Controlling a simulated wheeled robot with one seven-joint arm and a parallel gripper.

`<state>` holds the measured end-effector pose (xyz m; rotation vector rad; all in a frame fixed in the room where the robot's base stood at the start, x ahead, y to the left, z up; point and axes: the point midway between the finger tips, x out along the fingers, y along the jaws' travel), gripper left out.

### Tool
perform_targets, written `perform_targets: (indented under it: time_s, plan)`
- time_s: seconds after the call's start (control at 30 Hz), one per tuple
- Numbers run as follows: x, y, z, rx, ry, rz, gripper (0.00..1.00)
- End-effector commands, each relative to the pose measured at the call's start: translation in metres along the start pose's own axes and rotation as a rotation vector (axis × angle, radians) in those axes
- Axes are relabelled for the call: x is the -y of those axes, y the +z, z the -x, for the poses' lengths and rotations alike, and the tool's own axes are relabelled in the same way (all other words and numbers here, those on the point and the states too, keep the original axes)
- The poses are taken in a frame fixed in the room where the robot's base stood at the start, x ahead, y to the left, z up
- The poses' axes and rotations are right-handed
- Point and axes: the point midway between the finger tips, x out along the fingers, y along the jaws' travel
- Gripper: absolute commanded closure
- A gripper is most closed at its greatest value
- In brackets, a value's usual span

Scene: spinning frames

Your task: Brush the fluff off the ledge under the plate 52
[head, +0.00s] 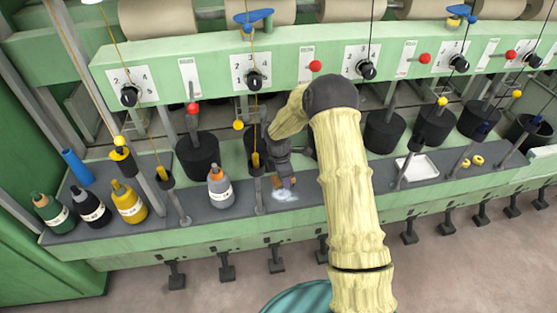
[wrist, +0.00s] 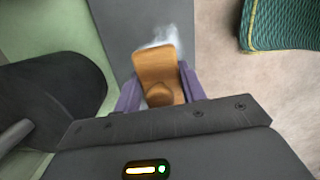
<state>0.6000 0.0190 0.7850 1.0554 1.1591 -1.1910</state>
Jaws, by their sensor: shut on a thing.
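My gripper (head: 284,182) is shut on a wooden brush (wrist: 157,68), which sits between its purple fingers in the wrist view. White fluff (head: 285,195) lies on the dark grey ledge (head: 447,181), right at the brush's far end. In the wrist view the fluff (wrist: 163,36) shows just beyond the brush and partly behind it. I cannot tell whether the brush touches the ledge. White plates sit on the green panel above, one of them (head: 190,77) to the left; their print is too small to read, so plate 52 cannot be picked out.
Yellow (head: 128,203), black (head: 91,207) and green (head: 51,212) bottles and a blue tube (head: 77,167) are farther left. Black cans line the back. A white tray (head: 417,168) lies to the right.

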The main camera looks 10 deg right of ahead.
Motion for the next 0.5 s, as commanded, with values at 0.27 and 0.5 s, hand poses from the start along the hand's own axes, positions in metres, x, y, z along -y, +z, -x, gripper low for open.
perform_targets:
  time_s: [0.27, 0.5]
  plan:
    - [-0.023, -0.002, 0.012, -0.001, 0.054, 0.440, 0.78]
    - [-0.037, -0.004, 0.017, -0.001, 0.089, 0.731, 0.78]
